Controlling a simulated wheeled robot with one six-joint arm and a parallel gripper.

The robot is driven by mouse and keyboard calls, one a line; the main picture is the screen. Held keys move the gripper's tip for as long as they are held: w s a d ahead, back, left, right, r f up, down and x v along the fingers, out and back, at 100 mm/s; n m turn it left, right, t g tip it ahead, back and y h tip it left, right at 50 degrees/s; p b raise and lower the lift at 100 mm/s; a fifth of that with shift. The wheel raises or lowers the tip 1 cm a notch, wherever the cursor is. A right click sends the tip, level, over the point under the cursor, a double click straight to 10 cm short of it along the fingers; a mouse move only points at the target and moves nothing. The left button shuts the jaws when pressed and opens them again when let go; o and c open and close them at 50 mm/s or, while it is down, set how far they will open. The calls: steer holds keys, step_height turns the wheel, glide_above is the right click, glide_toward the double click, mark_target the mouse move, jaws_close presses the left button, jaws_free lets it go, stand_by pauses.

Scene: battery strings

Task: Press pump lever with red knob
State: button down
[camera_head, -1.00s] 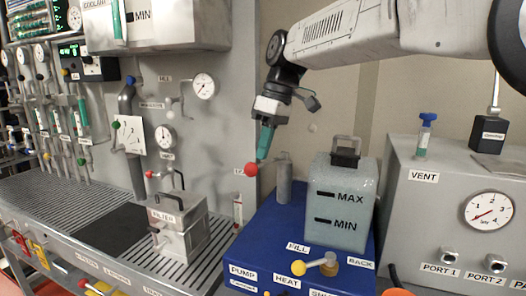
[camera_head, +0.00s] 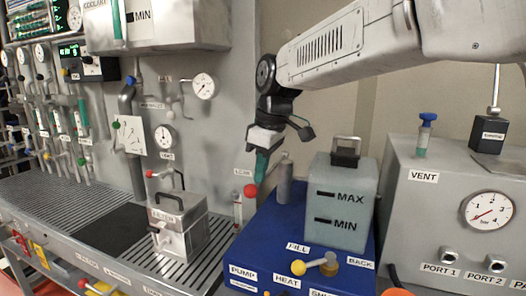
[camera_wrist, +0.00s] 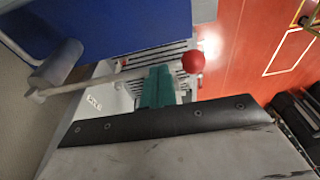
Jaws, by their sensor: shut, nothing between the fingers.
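The red knob (camera_head: 250,190) sits at the end of the pump lever, a thin rod (camera_wrist: 110,77) that runs out from a grey upright cylinder (camera_head: 285,183) on the blue pump base (camera_head: 262,232). My gripper (camera_head: 261,172) is shut and empty, with its teal fingers pointing down onto the lever just beside the knob. In the wrist view the teal fingers (camera_wrist: 158,85) overlap the rod, and the red knob (camera_wrist: 193,62) is just to their right. They seem to touch the rod, but exact contact cannot be told.
A clear tank (camera_head: 337,203) marked MAX and MIN stands on the blue base right of the cylinder. A yellow HEAT knob (camera_head: 297,267) is in front. A metal FILTER box (camera_head: 178,228) stands at left, and a grey VENT unit (camera_head: 450,200) at right.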

step_height(320, 180, down, 9)
steer(key=t+h, duration=0.1)
steer(key=t, duration=0.2)
steer(key=shift+d+f, duration=0.15)
steer(key=shift+s+f, duration=0.1)
steer(key=shift+s, duration=0.05)
stand_by(0.3)
steer(key=a+v, duration=0.1)
steer(key=v, duration=1.4)
steer(key=shift+d, duration=0.15)
stand_by(1.0)
